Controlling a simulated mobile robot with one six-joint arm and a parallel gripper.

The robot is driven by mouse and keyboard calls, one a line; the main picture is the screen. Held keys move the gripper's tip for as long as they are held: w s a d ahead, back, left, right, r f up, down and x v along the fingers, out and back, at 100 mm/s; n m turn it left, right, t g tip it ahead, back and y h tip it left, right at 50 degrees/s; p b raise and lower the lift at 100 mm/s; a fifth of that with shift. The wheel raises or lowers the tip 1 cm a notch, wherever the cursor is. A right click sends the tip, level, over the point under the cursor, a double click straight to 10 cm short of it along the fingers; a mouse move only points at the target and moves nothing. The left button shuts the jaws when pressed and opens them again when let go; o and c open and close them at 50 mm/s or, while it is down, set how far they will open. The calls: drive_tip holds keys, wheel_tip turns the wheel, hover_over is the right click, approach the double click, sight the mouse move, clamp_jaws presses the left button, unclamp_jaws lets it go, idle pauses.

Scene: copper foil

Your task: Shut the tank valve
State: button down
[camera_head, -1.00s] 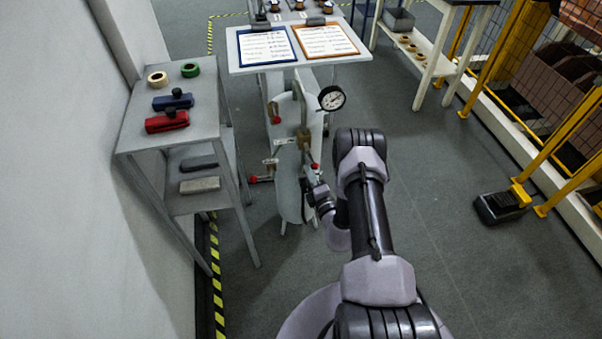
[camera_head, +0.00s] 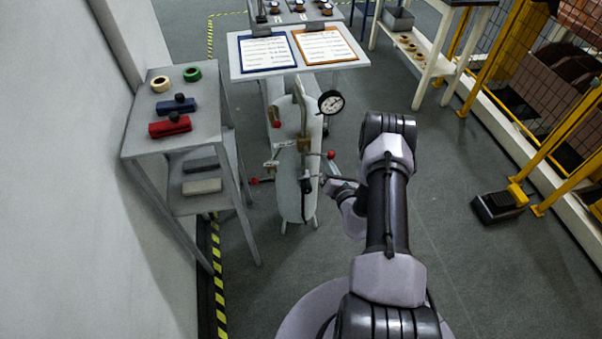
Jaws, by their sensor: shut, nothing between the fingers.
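A pale upright tank (camera_head: 291,205) stands on short legs in the middle, with a pipe loop, brass-coloured fittings and a round pressure gauge (camera_head: 331,102) on it. Several red-knobbed handles show on it: an upper-left knob (camera_head: 276,124), a right knob (camera_head: 331,154) at mid height, and a lower-left knob (camera_head: 254,181). Which one is the tank valve is not clear. My gripper (camera_head: 311,184) is small and partly hidden by my wrist. It is shut and empty, in front of the tank's right side, below the right knob. I cannot tell whether it touches a handle.
A grey stand (camera_head: 137,140) on the left holds tape rolls and red and blue tools. A white table (camera_head: 345,55) behind the tank bears two clipboards. Yellow railing and a black-and-yellow foot pedal (camera_head: 498,206) are at the right.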

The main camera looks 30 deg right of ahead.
sight(332, 156)
drive_tip(key=shift+s+d+r+n+h+p, duration=0.15)
drive_tip(key=shift+d+r+n+p, duration=0.1)
drive_tip(key=shift+r+n, duration=0.25)
drive_tip(key=shift+w+d+r+n+h+p, duration=0.1)
drive_tip(key=shift+d+r+n+h+p, duration=0.1)
drive_tip(key=shift+r+n, duration=0.3)
drive_tip(key=shift+s+d+r, duration=0.1)
drive_tip(key=shift+r, duration=0.3)
drive_tip(key=shift+d, duration=0.1)
